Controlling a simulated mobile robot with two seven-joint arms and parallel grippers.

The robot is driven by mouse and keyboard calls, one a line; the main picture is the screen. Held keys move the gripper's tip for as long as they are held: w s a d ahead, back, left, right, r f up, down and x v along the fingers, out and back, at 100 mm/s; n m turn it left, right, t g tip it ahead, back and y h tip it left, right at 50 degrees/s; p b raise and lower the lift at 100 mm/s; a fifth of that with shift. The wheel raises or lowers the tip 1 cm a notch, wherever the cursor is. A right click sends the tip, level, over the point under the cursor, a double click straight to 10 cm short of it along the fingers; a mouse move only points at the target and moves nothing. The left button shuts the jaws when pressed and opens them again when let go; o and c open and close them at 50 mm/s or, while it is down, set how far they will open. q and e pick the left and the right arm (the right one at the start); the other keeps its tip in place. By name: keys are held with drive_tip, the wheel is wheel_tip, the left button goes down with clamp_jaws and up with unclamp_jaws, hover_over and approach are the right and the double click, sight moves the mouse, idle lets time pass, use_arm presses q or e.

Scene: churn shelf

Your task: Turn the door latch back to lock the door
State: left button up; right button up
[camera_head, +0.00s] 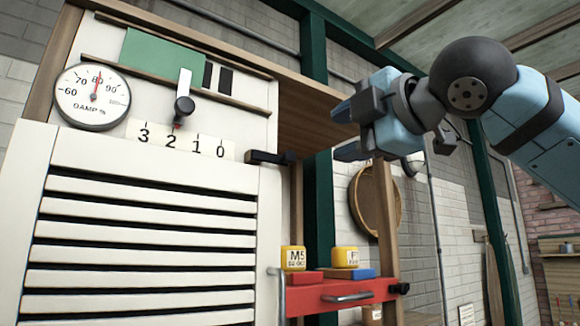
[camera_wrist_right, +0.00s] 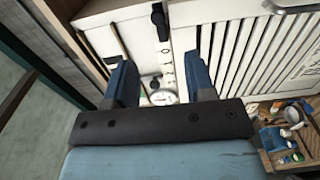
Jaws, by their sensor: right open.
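The door (camera_head: 150,195) is a white slatted panel that looks closed in the head view; its slats also show in the wrist view (camera_wrist_right: 240,50). The latch (camera_head: 268,158) is a dark bar lying roughly horizontal at the door's upper right corner, with a rounded end at right. The dark part at the top of the wrist view (camera_wrist_right: 160,22) looks like the same latch. My right gripper (camera_head: 342,131) is open and empty, to the right of and slightly above the latch, apart from it. Its two blue fingers show in the wrist view (camera_wrist_right: 161,75). My left gripper is out of view.
A round gauge (camera_head: 92,97), a lever (camera_head: 184,108) and a number strip (camera_head: 180,140) sit above the door. A red drawer (camera_head: 340,293) with yellow blocks stands at lower right. A wooden post (camera_head: 386,220) rises below my right gripper.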

sight(292, 156)
drive_tip(key=p+x, duration=0.2)
drive_tip(key=x, duration=0.4)
drive_tip(key=p+x, duration=0.2)
drive_tip(key=x, duration=0.4)
drive_tip(key=shift+s+a+r, duration=0.1)
drive_tip(key=shift+s+r, duration=0.05)
drive_tip(key=shift+r, duration=0.1)
drive_tip(key=shift+w+a, duration=0.35)
drive_tip(key=shift+w, duration=0.05)
drive_tip(key=shift+w+f, duration=0.1)
drive_tip(key=shift+w, duration=0.05)
drive_tip(key=shift+c, duration=0.7)
drive_tip(key=c, duration=0.8)
